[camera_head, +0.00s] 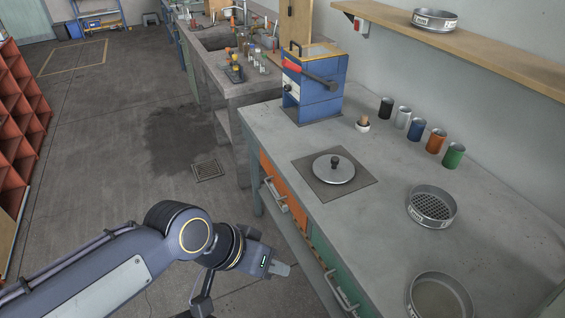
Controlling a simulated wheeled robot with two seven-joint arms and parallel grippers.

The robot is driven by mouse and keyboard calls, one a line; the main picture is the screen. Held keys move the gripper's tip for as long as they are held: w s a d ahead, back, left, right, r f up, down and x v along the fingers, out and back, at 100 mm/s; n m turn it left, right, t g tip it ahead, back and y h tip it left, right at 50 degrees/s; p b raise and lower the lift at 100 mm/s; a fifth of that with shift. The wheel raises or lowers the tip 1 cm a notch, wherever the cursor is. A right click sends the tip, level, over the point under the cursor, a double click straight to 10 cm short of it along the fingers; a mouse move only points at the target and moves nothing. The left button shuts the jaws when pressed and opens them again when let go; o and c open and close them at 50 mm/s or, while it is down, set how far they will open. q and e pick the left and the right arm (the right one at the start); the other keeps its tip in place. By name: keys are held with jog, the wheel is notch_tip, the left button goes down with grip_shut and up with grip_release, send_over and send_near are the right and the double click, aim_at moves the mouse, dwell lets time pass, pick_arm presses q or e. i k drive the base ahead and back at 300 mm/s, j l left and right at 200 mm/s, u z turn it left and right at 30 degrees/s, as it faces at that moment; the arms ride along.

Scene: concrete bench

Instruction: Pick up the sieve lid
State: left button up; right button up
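The sieve lid (333,173) is a round silver disc with a dark knob on top. It lies flat on a dark square mat (359,185) on the concrete bench. My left gripper (281,269) is in front of the bench's drawers, below and to the left of the lid and apart from it. Its fingers look close together, but the view is too small to tell whether they are open or shut. My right gripper does not show.
A mesh sieve (432,206) and another round pan (440,297) stand right of the lid. Several coloured cans (416,129) line the wall. A blue machine (313,90) stands behind the lid. Drawer handles (341,291) stick out near my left gripper.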

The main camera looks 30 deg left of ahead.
aim_at(330, 168)
jog(key=j+u, duration=0.45)
jog(key=z, duration=2.15)
jog(key=u, duration=2.2)
jog(key=j+z, duration=0.1)
jog(key=z, duration=0.75)
jog(key=i+j+z, duration=0.1)
jog(key=j+z, duration=0.6)
jog(key=i+j+z, duration=0.1)
jog(key=j+z, duration=0.2)
jog(key=j, duration=0.2)
